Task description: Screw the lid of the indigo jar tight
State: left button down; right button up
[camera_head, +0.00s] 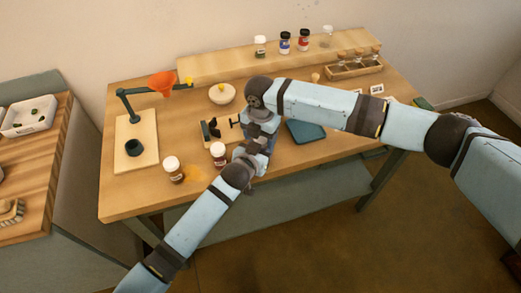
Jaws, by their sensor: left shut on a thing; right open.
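My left gripper (257,152) is over the front middle of the table, at the end of the arm from the lower left. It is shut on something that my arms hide. My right gripper (261,127) points down just above and behind it and is open; its fingertips are hard to make out. The two wrists are close together. I cannot pick out the indigo jar or its lid there. A jar with a blue label and dark lid (284,43) stands on the back shelf; I cannot tell whether it is indigo.
Two brown jars with pale lids, left (173,169) and right (218,154), stand at the front left beside spilled orange powder (194,174). A dark clamp-like tool (211,131), a bowl (222,95), a funnel stand (122,105) and a blue-green tray (305,132) surround the grippers.

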jog(key=shift+f, duration=0.1)
jog(key=c, duration=0.9)
jog(key=o, duration=1)
jog(key=shift+r, duration=2.3)
jog(key=shift+o, duration=0.2)
jog(key=o, duration=0.5)
